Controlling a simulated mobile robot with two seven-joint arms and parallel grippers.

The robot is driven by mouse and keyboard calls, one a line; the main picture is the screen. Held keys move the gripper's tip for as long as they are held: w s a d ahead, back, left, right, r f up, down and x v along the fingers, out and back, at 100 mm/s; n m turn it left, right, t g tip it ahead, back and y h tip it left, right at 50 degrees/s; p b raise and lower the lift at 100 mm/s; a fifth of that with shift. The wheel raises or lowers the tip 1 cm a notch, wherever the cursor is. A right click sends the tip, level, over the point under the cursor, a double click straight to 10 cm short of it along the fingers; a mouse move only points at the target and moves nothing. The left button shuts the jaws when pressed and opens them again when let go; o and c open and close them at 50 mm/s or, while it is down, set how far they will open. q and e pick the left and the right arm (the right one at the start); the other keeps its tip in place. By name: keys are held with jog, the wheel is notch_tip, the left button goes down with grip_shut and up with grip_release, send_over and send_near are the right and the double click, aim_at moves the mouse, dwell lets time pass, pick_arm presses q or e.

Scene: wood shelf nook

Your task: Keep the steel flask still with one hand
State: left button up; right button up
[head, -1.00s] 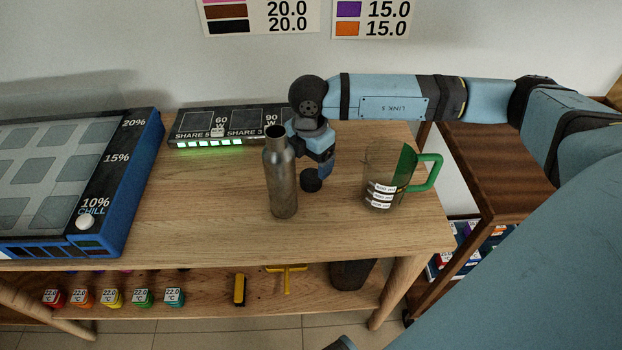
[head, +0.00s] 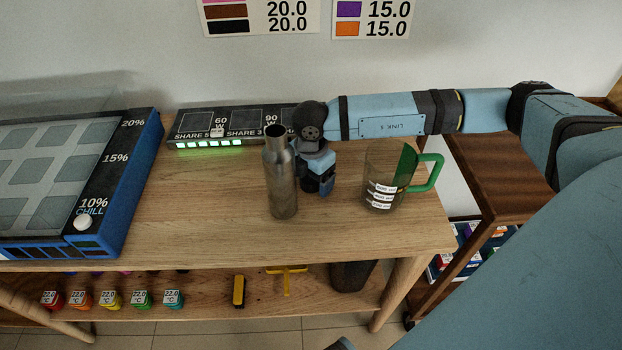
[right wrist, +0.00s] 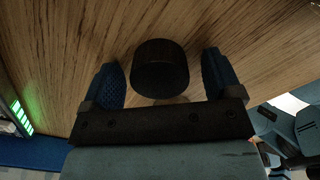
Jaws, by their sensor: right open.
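The steel flask (head: 281,180) stands upright on the wooden table in the head view, with its dark mouth uncovered. My right gripper (head: 318,188) is low over the table, just right of and slightly behind the flask, pointing down. I cannot tell from this angle whether it touches the flask. In the right wrist view its two blue fingers (right wrist: 160,78) are apart, with a short black round cap (right wrist: 160,66) between them. The cap is hidden by the gripper in the head view. The flask cannot be made out in the right wrist view. My left gripper is not in view.
A clear mug with a green handle (head: 382,190) stands right of the gripper. A black charging station (head: 210,132) with green lights is behind the flask. A blue-edged panel unit (head: 135,190) fills the left. The table front (head: 220,235) is clear.

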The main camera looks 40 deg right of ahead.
jog(key=c, duration=1)
jog(key=shift+r, duration=0.15)
notch_tip(320, 180, up, 20)
jog(key=p, duration=0.2)
